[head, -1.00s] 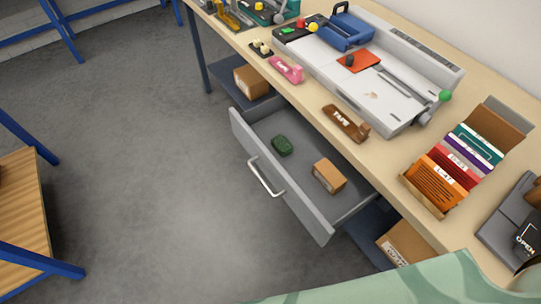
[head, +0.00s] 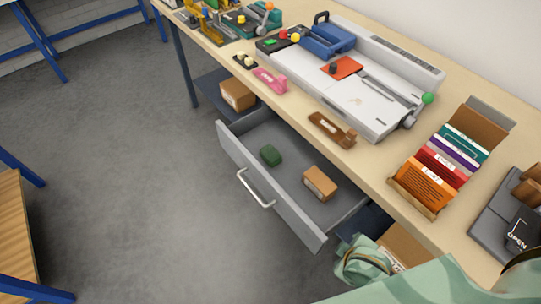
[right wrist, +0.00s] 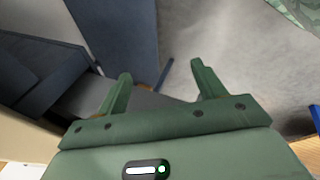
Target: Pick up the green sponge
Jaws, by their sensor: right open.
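The green sponge (head: 271,155) is a small dark green block lying on the floor of the open grey drawer (head: 284,204), towards its left end. A brown box (head: 320,183) lies in the same drawer to its right. My right gripper (right wrist: 160,68) shows in the right wrist view with its two green fingers apart and nothing between them. In the head view, green parts of my arm show at the bottom right, outside the drawer, apart from the sponge. The sponge is not seen in the right wrist view. My left gripper is not in view.
The workbench (head: 385,158) above the drawer holds a paper trimmer (head: 370,110), a brown tape dispenser (head: 332,129), a pink tape dispenser (head: 270,79) and a file holder (head: 414,200). Cardboard boxes (head: 238,94) sit on the lower shelf. The floor (head: 150,190) before the drawer is clear.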

